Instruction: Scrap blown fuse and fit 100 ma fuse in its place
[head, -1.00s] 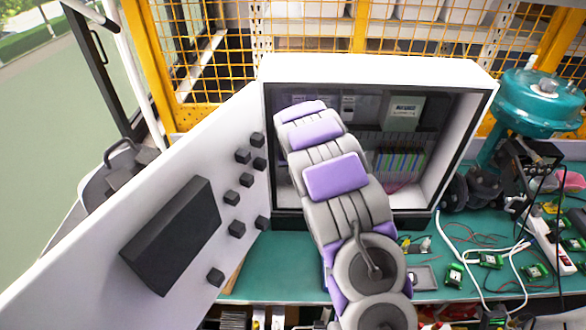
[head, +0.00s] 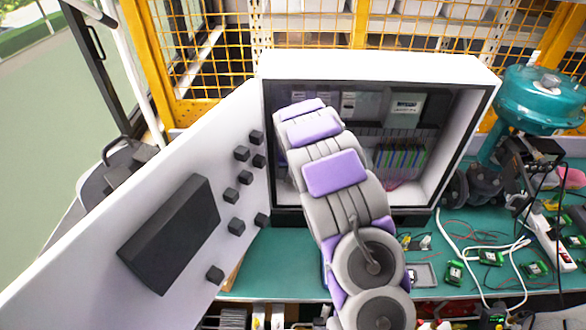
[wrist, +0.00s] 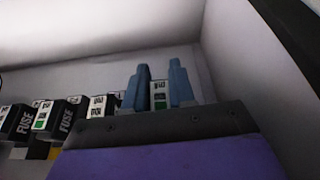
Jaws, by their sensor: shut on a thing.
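In the wrist view my gripper (wrist: 159,88) has its two blue-grey fingers on either side of a fuse block (wrist: 159,97) with a white label and a green mark. It is shut on this block; I cannot tell whether the fuse is blown or 100 mA. More black fuse blocks (wrist: 68,118) marked FUSE stand in a row to the left. In the head view my arm reaches into the open white cabinet (head: 378,66), and it hides the gripper and these blocks.
The cabinet door (head: 110,262) stands open at the left, with black boxes on its inner face. Colored modules (head: 402,158) sit inside at the right. A teal valve actuator (head: 540,98), green circuit boards (head: 489,257) and loose cables lie on the green bench (head: 275,265).

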